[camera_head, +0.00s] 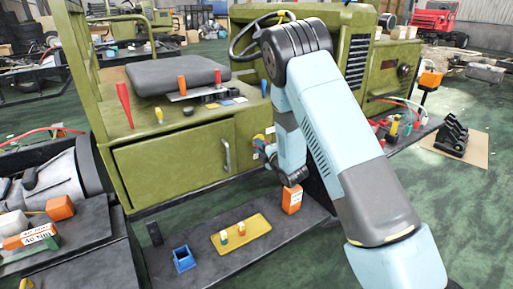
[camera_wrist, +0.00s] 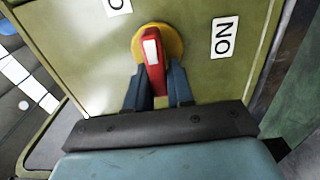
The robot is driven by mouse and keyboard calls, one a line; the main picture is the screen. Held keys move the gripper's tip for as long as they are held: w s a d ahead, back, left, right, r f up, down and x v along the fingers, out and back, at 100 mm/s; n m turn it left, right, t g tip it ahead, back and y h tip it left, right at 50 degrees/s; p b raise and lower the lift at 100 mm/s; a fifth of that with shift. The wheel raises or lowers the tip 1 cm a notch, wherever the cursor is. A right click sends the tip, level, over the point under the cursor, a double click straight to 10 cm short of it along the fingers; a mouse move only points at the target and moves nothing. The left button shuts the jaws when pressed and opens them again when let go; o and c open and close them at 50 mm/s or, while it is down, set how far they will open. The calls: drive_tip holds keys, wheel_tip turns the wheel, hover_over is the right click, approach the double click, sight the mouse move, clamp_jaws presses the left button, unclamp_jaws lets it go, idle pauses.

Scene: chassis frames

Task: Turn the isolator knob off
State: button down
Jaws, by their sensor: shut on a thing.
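The isolator knob (camera_wrist: 152,50) shows in the wrist view as a red handle with a white mark on a round yellow plate (camera_wrist: 174,43). It is on an olive-green panel (camera_wrist: 85,60). An "ON" label (camera_wrist: 224,37) is to the right of the knob, and another label (camera_wrist: 118,5) is cut off at the top edge. My gripper (camera_wrist: 155,75) has its two dark fingers on either side of the red handle, shut on it. In the head view my gripper (camera_head: 266,147) is at the side of the green vehicle, partly hidden by my arm, and the red handle cannot be made out.
The green vehicle has a cabinet door with a handle (camera_head: 226,155) left of my gripper. Below, a dark step (camera_head: 205,272) carries a blue bin (camera_head: 183,259), a yellow tray (camera_head: 262,246) and an orange box (camera_head: 292,199).

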drive_tip(key=c, duration=1.1)
unclamp_jaws()
drive_tip(key=shift+s+f, duration=0.1)
drive_tip(key=shift+f, duration=0.2)
drive_tip(key=shift+r, duration=0.1)
drive_tip(key=v, duration=1.3)
drive_tip(key=shift+s+d, duration=0.25)
